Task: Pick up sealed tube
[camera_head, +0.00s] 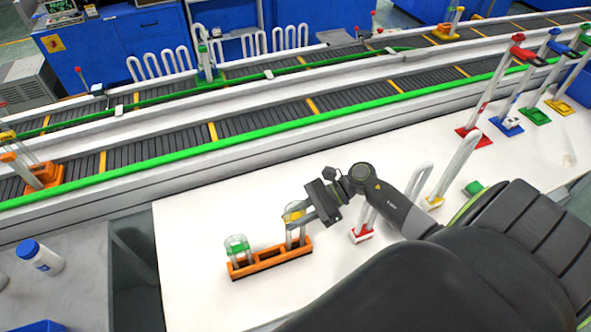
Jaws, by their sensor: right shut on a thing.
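An orange rack (262,263) stands on the white table. A clear tube with a yellow part (293,214) stands upright at the rack's right end. My right gripper (303,214) is at the upper part of this tube, shut on it, and hides some of it. The tube's lower end is still at the rack; I cannot tell whether it is lifted at all. A second clear tube with a green part (237,246) stands at the rack's left end. The rack's middle slots look empty. My left gripper is not in view.
A bent tube on a red base (360,236) stands close behind my right wrist, and one on a yellow base (433,203) farther right. Tall coloured stands (474,135) are at the back right. A conveyor (260,130) runs behind. Table left of the rack is clear.

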